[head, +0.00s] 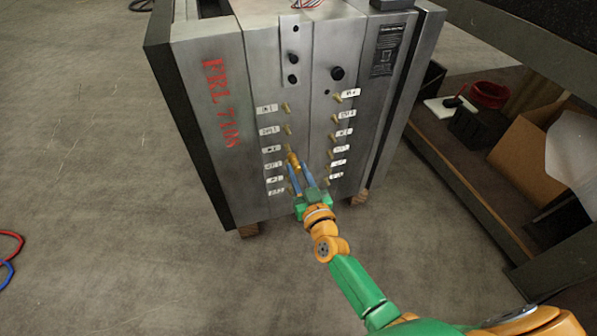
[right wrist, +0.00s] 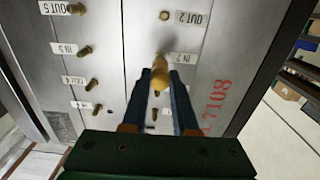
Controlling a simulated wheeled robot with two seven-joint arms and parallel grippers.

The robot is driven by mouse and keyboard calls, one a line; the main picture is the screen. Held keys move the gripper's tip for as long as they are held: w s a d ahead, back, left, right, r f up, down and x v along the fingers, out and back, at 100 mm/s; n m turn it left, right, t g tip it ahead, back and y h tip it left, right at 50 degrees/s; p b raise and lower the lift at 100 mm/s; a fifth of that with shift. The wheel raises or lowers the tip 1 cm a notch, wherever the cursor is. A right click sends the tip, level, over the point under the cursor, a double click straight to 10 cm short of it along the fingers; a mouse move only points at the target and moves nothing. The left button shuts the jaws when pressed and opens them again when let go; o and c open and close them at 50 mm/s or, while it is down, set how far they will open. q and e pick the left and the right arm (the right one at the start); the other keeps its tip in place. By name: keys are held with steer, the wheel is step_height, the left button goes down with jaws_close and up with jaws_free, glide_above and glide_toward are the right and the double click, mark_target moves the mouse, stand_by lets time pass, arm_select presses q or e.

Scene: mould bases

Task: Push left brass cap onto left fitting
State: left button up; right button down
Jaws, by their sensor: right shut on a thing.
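The grey steel mould base (head: 225,150) stands in front of me with two columns of brass fittings beside white labels. My right gripper (head: 295,167) is at the left column, with its blue fingers shut on a brass cap (head: 292,158). In the right wrist view the cap (right wrist: 160,74) sits between the fingertips (right wrist: 161,84), in front of the face beside the "IN 2" label (right wrist: 183,58). The cap and fingers hide the fitting behind, so I cannot tell whether the cap is seated on it. My left gripper is not in view.
Neighbouring brass fittings (head: 288,129) stick out close above and beside the gripper. Wooden blocks (head: 248,230) support the mould base. A shelf (head: 470,185) with a cardboard box (head: 525,160) and red coil (head: 489,94) is at right. Floor at left is mostly clear.

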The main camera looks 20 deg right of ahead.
mark_target(294, 162)
steer(key=shift+w, duration=0.35)
stand_by(0.3)
steer(key=shift+w, duration=0.45)
steer(key=shift+w+b, duration=0.2)
steer(key=shift+b, duration=0.15)
steer(key=shift+w, duration=0.3)
steer(key=shift+w, duration=0.2)
steer(key=shift+w+b, duration=0.25)
steer(key=shift+b, duration=0.05)
